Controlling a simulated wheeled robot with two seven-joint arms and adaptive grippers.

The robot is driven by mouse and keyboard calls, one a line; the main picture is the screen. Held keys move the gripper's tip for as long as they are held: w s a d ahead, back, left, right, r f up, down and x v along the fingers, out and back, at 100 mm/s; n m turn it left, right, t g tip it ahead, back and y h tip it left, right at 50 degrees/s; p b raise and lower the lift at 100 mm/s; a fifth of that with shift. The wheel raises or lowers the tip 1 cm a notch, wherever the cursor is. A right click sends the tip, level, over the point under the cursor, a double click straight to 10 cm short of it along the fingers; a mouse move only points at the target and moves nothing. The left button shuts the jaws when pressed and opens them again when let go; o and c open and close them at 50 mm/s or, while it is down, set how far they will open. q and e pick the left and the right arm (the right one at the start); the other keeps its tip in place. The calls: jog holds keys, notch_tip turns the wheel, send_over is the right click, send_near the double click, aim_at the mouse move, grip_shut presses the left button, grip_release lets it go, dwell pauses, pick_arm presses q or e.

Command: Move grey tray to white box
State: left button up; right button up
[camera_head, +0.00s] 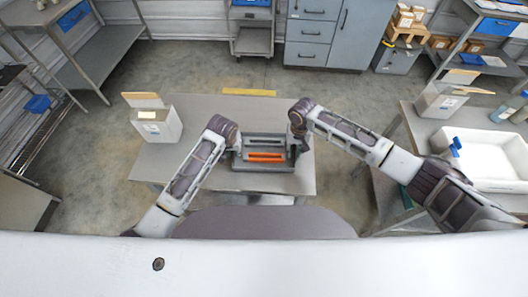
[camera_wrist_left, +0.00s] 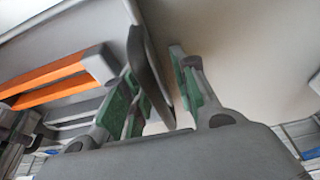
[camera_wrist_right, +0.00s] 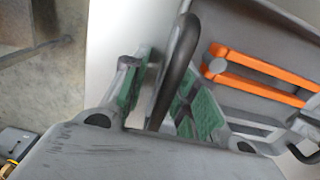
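The grey tray (camera_head: 265,140) stands on the middle table, with orange bars (camera_head: 266,157) in it. My left gripper (camera_head: 232,150) is at its left end. In the left wrist view its green-padded fingers (camera_wrist_left: 160,92) stand apart, one on each side of the tray's dark handle (camera_wrist_left: 147,62). My right gripper (camera_head: 301,143) is at the right end. In the right wrist view its fingers (camera_wrist_right: 160,88) stand apart around the other dark handle (camera_wrist_right: 178,58). Firm contact is not visible at either handle. A white box (camera_head: 157,127) stands left of the tray.
The middle table (camera_head: 215,107) has free room behind the tray. On the right table are another white box (camera_head: 438,104), a large white bin (camera_head: 492,158) and blue-capped bottles (camera_head: 505,108). A grey cabinet (camera_head: 325,35) and shelves stand beyond.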

pick_arm(q)
grip_shut()
pick_arm(e)
grip_shut()
